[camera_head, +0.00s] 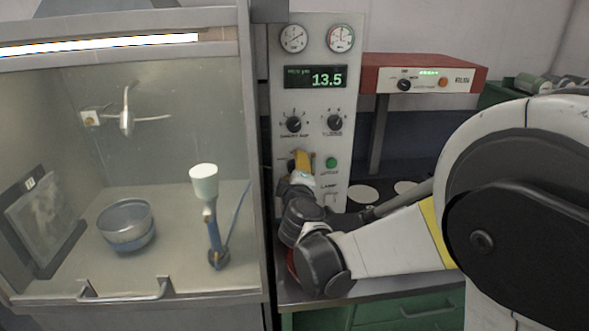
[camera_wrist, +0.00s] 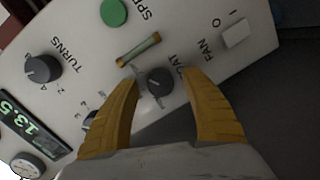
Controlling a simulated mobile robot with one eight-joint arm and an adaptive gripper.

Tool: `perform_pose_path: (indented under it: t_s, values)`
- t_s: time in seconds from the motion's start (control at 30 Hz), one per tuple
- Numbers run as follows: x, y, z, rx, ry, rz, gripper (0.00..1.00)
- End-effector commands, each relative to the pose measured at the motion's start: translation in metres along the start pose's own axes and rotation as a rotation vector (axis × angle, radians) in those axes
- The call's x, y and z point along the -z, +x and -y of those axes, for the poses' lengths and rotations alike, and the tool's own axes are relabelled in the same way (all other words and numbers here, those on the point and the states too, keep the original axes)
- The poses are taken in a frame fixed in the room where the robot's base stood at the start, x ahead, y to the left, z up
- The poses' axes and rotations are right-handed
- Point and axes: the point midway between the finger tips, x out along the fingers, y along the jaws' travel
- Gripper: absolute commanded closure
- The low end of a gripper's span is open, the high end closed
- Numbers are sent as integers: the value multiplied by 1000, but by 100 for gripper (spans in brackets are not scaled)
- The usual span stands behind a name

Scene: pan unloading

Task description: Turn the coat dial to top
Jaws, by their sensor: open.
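The coat dial (camera_wrist: 158,80) is a small black knob on the white control panel (camera_wrist: 100,80), seen in the wrist view. Part of its label is cut off by my finger. I cannot tell clearly which way its pointer faces. My gripper (camera_wrist: 162,78) is open, with one yellow finger on each side of the dial. I cannot tell whether either finger touches it. In the head view my gripper (camera_head: 302,160) is at the lower left of the panel (camera_head: 312,90) and hides the dial.
The turns dial (camera_wrist: 42,68), a green button (camera_wrist: 113,12), a small glass tube (camera_wrist: 138,49) and the fan switch (camera_wrist: 236,32) are near the gripper. A glass-fronted cabinet (camera_head: 258,200) stands left of the panel. A red-topped unit (camera_head: 425,73) is to the right.

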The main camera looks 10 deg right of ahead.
Motion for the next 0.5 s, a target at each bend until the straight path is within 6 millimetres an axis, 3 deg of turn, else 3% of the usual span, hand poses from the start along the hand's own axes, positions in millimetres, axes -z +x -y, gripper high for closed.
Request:
perform_pose_path:
  t_s: [0.17, 0.5]
  values:
    - [1, -20, 0, 1, 1, -2, 46]
    - [0, -94, 0, 1, -1, -2, 46]
